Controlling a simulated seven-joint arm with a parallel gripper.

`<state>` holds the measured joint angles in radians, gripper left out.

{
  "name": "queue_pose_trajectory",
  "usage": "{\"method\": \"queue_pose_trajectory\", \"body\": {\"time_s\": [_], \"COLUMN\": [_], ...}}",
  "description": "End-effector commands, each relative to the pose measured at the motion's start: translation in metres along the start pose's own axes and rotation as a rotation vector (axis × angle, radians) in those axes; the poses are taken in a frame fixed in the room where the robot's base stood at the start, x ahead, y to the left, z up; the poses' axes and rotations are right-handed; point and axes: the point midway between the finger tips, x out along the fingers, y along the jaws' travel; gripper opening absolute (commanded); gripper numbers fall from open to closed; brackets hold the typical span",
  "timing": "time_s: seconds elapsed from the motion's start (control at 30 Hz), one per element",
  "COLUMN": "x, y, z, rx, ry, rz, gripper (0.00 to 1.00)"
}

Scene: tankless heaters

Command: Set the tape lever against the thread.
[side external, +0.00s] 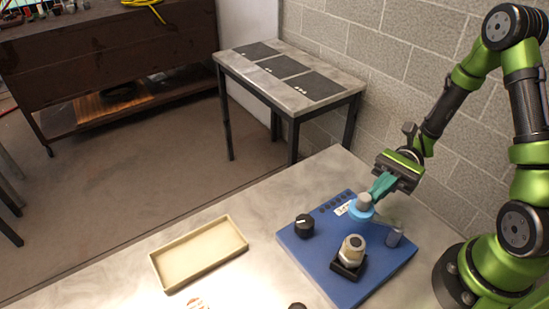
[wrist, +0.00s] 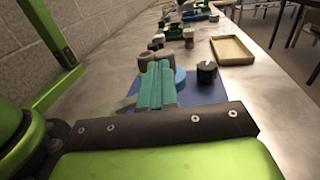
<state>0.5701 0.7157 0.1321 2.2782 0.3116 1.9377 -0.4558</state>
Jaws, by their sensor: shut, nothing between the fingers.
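A blue board (side external: 318,262) lies on the table. On it, a light-blue disc with a grey cap (side external: 362,207), which looks like the tape part, stands near the back edge. A pale threaded fitting (side external: 351,249) stands upright in a black holder in front of it. I cannot clearly make out the lever itself. My gripper (side external: 374,194) has teal fingers, shut and empty, right at the disc's upper right side; I cannot tell whether they touch it. In the wrist view the fingers (wrist: 158,70) partly hide the light-blue disc (wrist: 180,78).
A shallow cream tray (side external: 245,249) lies left of the board, with bare table between. A block wall (side external: 400,60) rises behind. Several objects stand farther along the table in the wrist view.

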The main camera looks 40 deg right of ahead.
Motion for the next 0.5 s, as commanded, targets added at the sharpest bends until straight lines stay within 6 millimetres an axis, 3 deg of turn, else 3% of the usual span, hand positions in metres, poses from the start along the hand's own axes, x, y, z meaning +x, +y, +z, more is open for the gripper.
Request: {"method": "queue_pose_trajectory", "body": {"time_s": [0.17, 0.5], "x": [0.011, 0.029], "y": [-0.001, 0.001], "z": [0.000, 0.000], "rx": [0.000, -0.001], "ry": [-0.001, -0.001], "rz": [0.012, 0.275], "gripper": [0.00, 0.00]}}
